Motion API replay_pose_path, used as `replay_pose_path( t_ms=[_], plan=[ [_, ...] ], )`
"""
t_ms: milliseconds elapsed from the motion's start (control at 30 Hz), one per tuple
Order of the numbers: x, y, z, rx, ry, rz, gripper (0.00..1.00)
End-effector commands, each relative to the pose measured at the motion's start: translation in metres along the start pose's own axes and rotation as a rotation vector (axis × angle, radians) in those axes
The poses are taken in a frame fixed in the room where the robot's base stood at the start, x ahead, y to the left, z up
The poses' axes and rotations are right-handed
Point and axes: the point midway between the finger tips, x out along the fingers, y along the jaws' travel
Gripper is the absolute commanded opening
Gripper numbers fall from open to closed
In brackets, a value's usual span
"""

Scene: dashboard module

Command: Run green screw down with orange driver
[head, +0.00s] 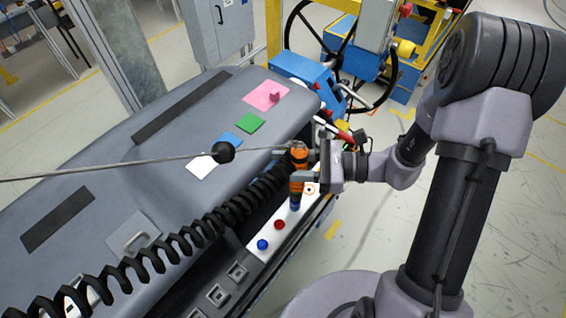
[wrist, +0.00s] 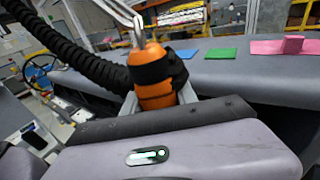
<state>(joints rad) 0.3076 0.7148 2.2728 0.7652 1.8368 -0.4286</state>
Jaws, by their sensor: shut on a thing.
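The orange driver (head: 298,158) is upright in my gripper (head: 305,172), over a white strip (head: 258,254) along the dashboard's near side.
A red knob-like screw (head: 279,224) and a blue one (head: 262,244) stand on the strip nearer me. A black coiled hose (head: 180,243) and a cable with a black ball (head: 223,152) cross the dashboard (head: 100,200). Pink (head: 262,96), green and blue patches lie on top.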

Motion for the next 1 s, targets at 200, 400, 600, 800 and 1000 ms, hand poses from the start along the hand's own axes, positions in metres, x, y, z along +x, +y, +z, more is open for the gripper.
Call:
replay_pose_path(
  t_ms=[200, 400, 600, 800, 1000],
  plan=[
    [0.000, 0.001, -0.001, 0.002, 0.002, 0.002, 0.00],
    [-0.001, 0.001, 0.010, 0.001, 0.002, 0.002, 0.00],
    [-0.003, 0.000, 0.027, 0.001, 0.001, 0.001, 0.00],
    [-0.004, 0.000, 0.043, 0.001, 0.001, 0.001, 0.00],
    [-0.005, 0.000, 0.059, 0.001, 0.001, 0.000, 0.00]
  ],
)
